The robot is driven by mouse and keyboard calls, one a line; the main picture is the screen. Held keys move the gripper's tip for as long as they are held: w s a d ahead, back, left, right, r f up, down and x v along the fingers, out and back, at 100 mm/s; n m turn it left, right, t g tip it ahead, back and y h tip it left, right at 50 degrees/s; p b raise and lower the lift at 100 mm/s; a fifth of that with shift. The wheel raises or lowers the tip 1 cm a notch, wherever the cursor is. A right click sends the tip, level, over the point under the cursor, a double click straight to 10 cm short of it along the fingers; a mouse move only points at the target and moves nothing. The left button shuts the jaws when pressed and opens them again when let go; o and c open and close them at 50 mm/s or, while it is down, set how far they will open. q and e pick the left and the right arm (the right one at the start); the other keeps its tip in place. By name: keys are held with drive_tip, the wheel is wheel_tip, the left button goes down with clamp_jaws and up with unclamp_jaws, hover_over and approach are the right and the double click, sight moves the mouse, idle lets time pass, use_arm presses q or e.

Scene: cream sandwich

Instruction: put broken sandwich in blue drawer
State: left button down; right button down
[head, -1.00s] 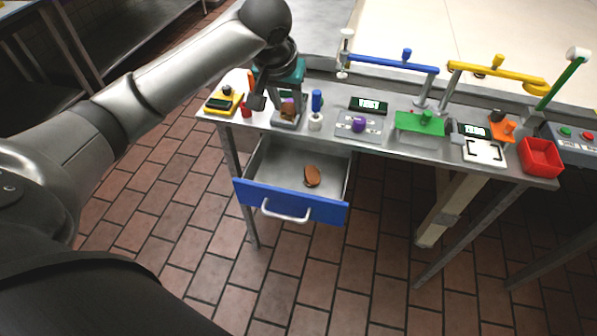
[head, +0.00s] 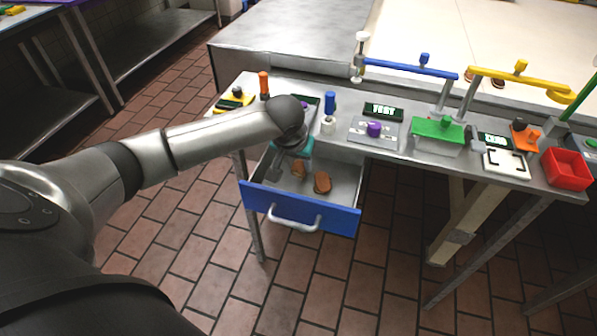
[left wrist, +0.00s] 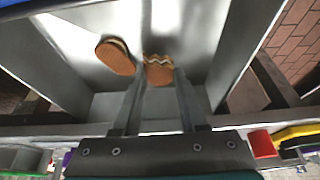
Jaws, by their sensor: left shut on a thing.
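The blue drawer (head: 341,219) is open below the table, with a bare metal inside. My left gripper (head: 287,175) is low inside the drawer. It is shut on a brown broken sandwich (head: 298,170) with a jagged edge. This sandwich also shows between the fingertips in the left wrist view (left wrist: 158,71). Whether it touches the drawer floor I cannot tell. A second brown sandwich piece (head: 322,183) lies on the drawer floor just to its right; it shows at the left in the left wrist view (left wrist: 115,56). My right gripper is not in view.
The drawer's front has a silver handle (head: 294,222). The table above holds a purple-knobbed panel (head: 374,130), a green device (head: 438,129), a blue-topped post (head: 329,103) and a red bin (head: 566,168). Free drawer floor lies around the pieces.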

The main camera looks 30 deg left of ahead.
use_arm(q)
wheel_tip(320, 180, down, 3)
drive_tip(key=shift+r+b, duration=0.15)
drive_tip(key=shift+b, duration=0.2)
drive_tip(key=c, duration=0.7)
unclamp_jaws()
drive_tip(key=shift+c, duration=0.2)
drive_tip(key=p+v, duration=0.4)
drive_tip(key=v, duration=0.8)
